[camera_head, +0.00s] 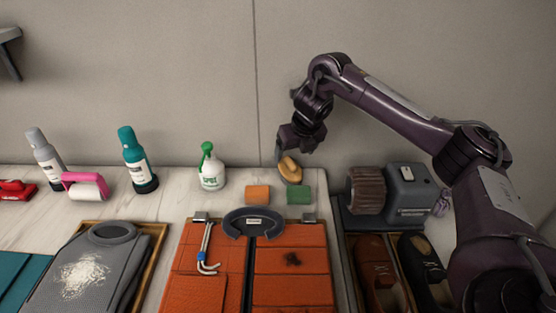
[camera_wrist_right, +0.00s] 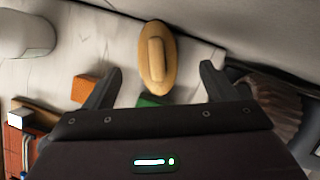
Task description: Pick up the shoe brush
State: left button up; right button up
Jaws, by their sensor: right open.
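The shoe brush (camera_head: 290,169) is a tan oval on the back part of the counter, near the wall. It shows whole in the right wrist view (camera_wrist_right: 157,59), with a raised lighter strip along its middle. Nothing is held. My left gripper is not in view.
An orange block (camera_head: 257,194) and a green block (camera_head: 299,195) lie in front of the brush. A green-topped spray bottle (camera_head: 211,168) stands to the left. A grey machine with a brown roller (camera_head: 368,190) stands to the right. The wall is close behind.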

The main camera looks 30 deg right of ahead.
aim_at(292, 163)
jog(key=shift+b+x, duration=0.5)
jog(key=shift+x, duration=0.55)
jog(key=shift+s+f, duration=0.25)
jog(key=shift+f, duration=0.1)
jog(key=x, duration=0.1)
jog(key=p+x, duration=0.1)
jog(key=x, duration=0.1)
jog(key=shift+a+f, duration=0.25)
jog(key=shift+f, duration=0.1)
jog(key=shift+w+f, duration=0.2)
jog(key=shift+f, duration=0.15)
jog(key=shift+w+d+f, duration=0.1)
jog(key=shift+f, duration=0.05)
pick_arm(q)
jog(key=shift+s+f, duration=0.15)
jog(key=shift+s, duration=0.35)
pick_arm(e)
jog(key=c, duration=1.2)
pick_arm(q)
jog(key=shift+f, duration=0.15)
